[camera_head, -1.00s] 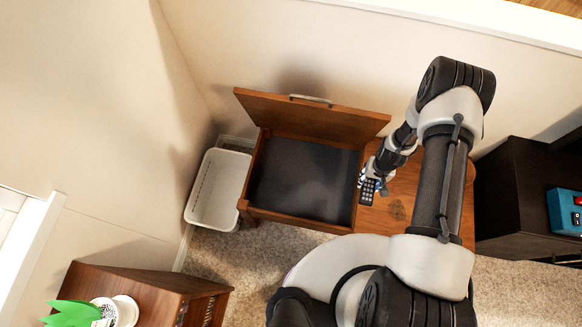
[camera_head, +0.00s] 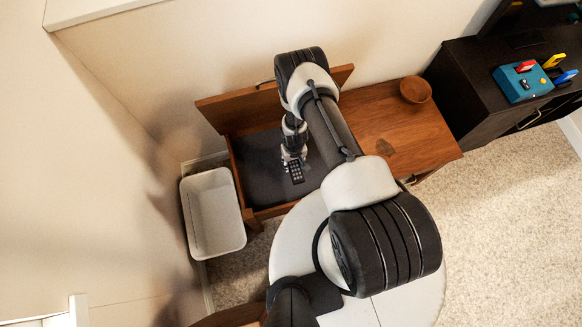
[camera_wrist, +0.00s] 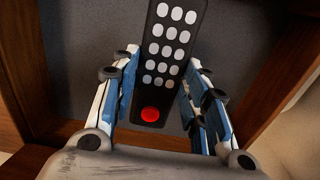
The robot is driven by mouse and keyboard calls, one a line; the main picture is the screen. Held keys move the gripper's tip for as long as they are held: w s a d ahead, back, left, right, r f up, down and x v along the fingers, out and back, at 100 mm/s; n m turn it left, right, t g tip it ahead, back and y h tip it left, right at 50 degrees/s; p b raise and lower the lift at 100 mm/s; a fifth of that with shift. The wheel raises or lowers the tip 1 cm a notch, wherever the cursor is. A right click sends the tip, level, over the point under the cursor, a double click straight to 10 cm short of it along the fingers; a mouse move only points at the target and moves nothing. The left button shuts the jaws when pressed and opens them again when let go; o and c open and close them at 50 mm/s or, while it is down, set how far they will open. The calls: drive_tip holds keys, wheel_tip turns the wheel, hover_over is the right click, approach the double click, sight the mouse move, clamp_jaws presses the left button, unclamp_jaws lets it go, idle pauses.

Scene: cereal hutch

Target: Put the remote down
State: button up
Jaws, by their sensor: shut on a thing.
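The remote (camera_head: 295,172) is a dark handset with light buttons and one red button; it also shows in the wrist view (camera_wrist: 163,75). My gripper (camera_head: 292,160) is shut on the remote's near end, with a finger on each side of it in the wrist view (camera_wrist: 160,88). The remote is over the dark-lined open compartment (camera_head: 262,160) of the wooden bench. The gap between remote and compartment floor cannot be judged. My arm hides the compartment's right part.
The raised wooden lid (camera_head: 222,107) stands open along the back. A white bin (camera_head: 213,213) stands left of the bench. The wooden top (camera_head: 395,125) at right holds a brown bowl (camera_head: 415,90). A dark cabinet with a blue toy box (camera_head: 522,82) stands farther right.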

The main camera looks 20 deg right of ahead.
wheel_tip(320, 180, down, 12)
drive_tip(key=b, duration=0.4)
drive_tip(key=shift+b, duration=0.3)
drive_tip(key=o, duration=1.1)
drive_tip(key=shift+f, duration=0.15)
wheel_tip(320, 180, up, 12)
drive_tip(key=p, duration=0.5)
